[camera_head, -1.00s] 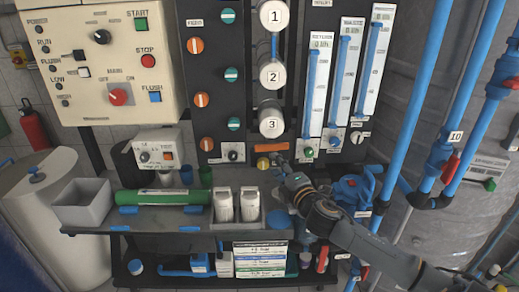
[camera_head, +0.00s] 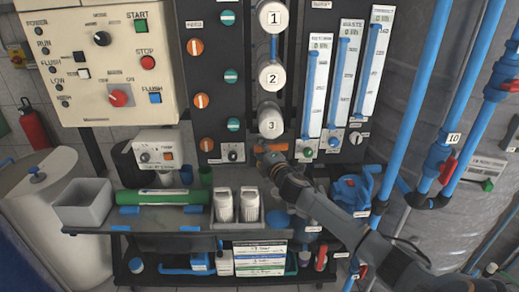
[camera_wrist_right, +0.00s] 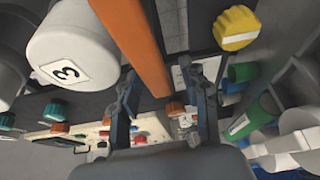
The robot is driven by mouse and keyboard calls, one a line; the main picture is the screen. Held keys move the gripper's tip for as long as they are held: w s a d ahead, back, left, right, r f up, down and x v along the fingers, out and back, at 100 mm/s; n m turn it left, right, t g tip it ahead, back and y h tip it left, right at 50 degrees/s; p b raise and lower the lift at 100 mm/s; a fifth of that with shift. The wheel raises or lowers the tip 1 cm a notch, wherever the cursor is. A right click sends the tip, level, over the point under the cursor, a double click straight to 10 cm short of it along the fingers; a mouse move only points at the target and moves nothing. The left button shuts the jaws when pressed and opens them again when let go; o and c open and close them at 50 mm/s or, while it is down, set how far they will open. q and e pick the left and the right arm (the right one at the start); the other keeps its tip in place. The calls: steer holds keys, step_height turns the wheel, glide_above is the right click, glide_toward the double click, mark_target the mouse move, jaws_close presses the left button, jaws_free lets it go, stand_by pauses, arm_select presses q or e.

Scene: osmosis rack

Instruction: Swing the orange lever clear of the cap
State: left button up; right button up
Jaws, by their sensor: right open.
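The orange lever (camera_head: 271,148) lies roughly level below the housing marked 3 in the head view. In the right wrist view, the orange lever (camera_wrist_right: 138,42) runs down from the top, its lower end between the two fingers in the picture; I cannot tell whether they touch it. My right gripper (camera_head: 268,158) is at the lever in the head view, and its spread fingers (camera_wrist_right: 158,76) show in the wrist view. The yellow cap (camera_wrist_right: 235,28) is right of the fingers in the wrist view; in the head view my gripper mostly hides it. My left gripper is not in view.
The white housing marked 3 (camera_head: 270,122) hangs close above the lever. Flow meters (camera_head: 316,90) stand to the right. Below are two white bottles (camera_head: 249,204) and a green tube (camera_head: 160,197) on a grey shelf (camera_head: 150,222). Blue pipes (camera_head: 415,110) rise at the right.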

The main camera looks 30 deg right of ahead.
jaws_close()
steer(key=shift+f+m+t+b, duration=0.1)
steer(key=shift+m+t+b, duration=0.2)
steer(key=shift+m+b, duration=0.7)
steer(key=shift+r+b, duration=0.2)
steer(key=shift+b, duration=0.45)
steer(key=shift+r+m+t, duration=0.3)
steer(key=shift+r+m, duration=0.05)
steer(key=shift+m, duration=0.15)
jaws_free()
